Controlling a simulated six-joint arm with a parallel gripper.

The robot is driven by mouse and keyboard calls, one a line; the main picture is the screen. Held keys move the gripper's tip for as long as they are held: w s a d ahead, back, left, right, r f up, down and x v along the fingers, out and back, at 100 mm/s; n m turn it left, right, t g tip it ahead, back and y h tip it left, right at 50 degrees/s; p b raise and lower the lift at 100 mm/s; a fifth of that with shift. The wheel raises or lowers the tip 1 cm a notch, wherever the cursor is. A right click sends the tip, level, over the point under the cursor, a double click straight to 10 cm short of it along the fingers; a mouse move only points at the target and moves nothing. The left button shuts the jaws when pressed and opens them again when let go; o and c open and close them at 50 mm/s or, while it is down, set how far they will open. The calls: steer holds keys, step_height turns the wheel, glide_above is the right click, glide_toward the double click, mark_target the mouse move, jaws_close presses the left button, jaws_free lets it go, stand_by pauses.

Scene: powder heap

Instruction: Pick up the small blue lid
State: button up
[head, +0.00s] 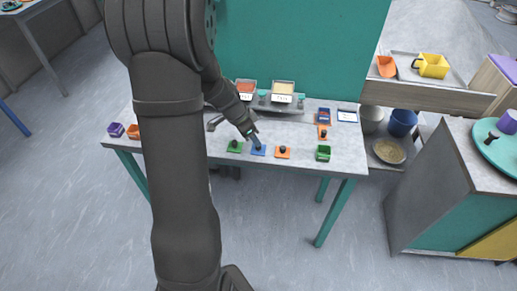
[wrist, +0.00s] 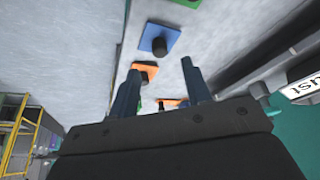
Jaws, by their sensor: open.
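The small blue lid (head: 261,152) lies flat on the grey table with a dark knob on top. In the wrist view the blue lid (wrist: 150,33) shows whole, just past my fingertips in the picture. My gripper (head: 255,142) is over the blue lid in the head view, with its fingers pointing down towards it. In the wrist view my gripper (wrist: 160,68) has its two dark fingers apart and nothing between them. The exact gap between fingertips and knob is hard to tell.
A green lid (head: 232,149) lies left of the blue lid, an orange lid (head: 283,156) right. Trays of powder (head: 284,88) stand at the back. The table's front edge is near.

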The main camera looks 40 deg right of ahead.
mark_target(259, 148)
steer(key=shift+x, duration=2.7)
steer(key=shift+w, duration=0.1)
jaws_close()
